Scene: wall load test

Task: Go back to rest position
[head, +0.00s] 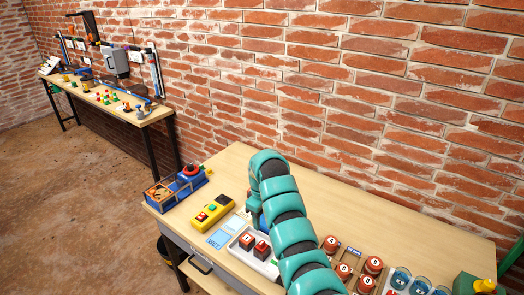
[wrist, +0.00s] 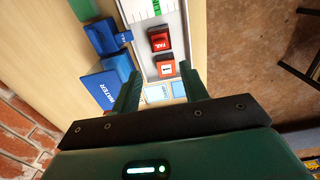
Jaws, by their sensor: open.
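My gripper (wrist: 160,83) is open and empty in the wrist view, its two green fingers apart above the table. Between and beyond the fingers is a white tray (wrist: 148,68) with two red blocks (wrist: 160,39) in it. In the head view my teal arm reaches over the wooden table (head: 190,222), and its fingers are hidden behind the arm links. The tray (head: 236,249) with the red blocks (head: 246,241) shows just left of the arm.
A yellow button box (head: 212,211) and a blue device with a red knob (head: 188,179) stand left. Red discs (head: 344,271) and blue cups (head: 400,279) are right of the arm. Blue blocks, one marked WATER (wrist: 104,89), lie beside the tray. A brick wall (head: 330,95) runs behind.

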